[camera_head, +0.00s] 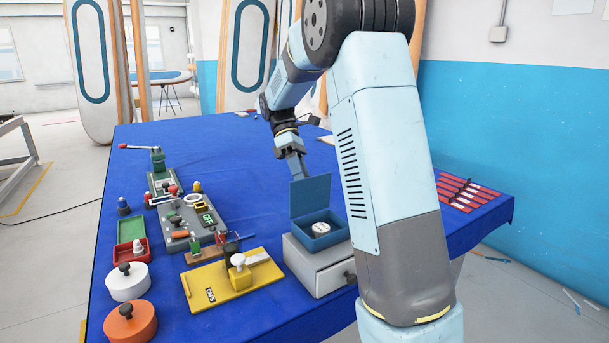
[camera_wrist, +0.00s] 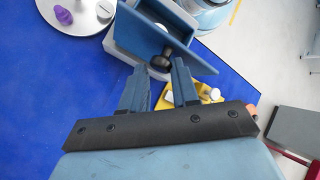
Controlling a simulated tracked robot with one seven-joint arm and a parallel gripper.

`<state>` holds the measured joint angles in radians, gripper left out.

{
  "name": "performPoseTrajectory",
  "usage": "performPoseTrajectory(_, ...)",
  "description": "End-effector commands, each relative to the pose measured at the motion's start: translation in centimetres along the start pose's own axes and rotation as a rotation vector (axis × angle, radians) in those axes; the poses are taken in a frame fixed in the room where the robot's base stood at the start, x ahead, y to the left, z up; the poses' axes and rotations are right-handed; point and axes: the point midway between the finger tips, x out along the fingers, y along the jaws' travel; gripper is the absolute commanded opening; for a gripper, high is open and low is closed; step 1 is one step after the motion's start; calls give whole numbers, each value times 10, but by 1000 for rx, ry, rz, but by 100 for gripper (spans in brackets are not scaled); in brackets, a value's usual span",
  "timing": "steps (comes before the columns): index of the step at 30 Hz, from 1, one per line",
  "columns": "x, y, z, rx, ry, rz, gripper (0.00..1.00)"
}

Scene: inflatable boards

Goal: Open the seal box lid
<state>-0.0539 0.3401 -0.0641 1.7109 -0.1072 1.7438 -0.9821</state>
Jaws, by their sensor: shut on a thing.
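The seal box (camera_head: 322,240) is a small blue box on top of a grey drawer unit (camera_head: 318,272). Its blue lid (camera_head: 311,196) stands roughly upright at the back edge, so the box is open and a white round piece (camera_head: 321,228) shows inside. My gripper (camera_head: 298,170) is behind the lid at its upper part. In the wrist view the lid (camera_wrist: 192,52) is seen from its outer side, with a black knob (camera_wrist: 161,61) between the fingertips of my gripper (camera_wrist: 160,68). The gripper is shut on this knob; the head view hides the grip.
Left of the drawer unit lie a yellow plate fixture (camera_head: 230,280), a grey panel with switches (camera_head: 190,216), a white lidded pot (camera_head: 127,283) and an orange lidded pot (camera_head: 130,322). Red strips (camera_head: 465,190) lie at the right.

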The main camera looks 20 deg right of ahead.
Motion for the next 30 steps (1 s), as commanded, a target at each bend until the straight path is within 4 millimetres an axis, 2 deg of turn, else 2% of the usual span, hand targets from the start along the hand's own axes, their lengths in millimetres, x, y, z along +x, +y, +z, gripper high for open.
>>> performPoseTrajectory(1,8,9,4,13,-6,-3,0)
performPoseTrajectory(4,8,9,4,13,-6,-4,0)
performPoseTrajectory(5,8,9,4,13,-6,-4,31)
performPoseTrajectory(11,8,8,3,11,-7,-4,50)
performPoseTrajectory(23,5,6,1,6,-4,-3,50)
performPoseTrajectory(30,-14,0,5,7,-1,0,50)
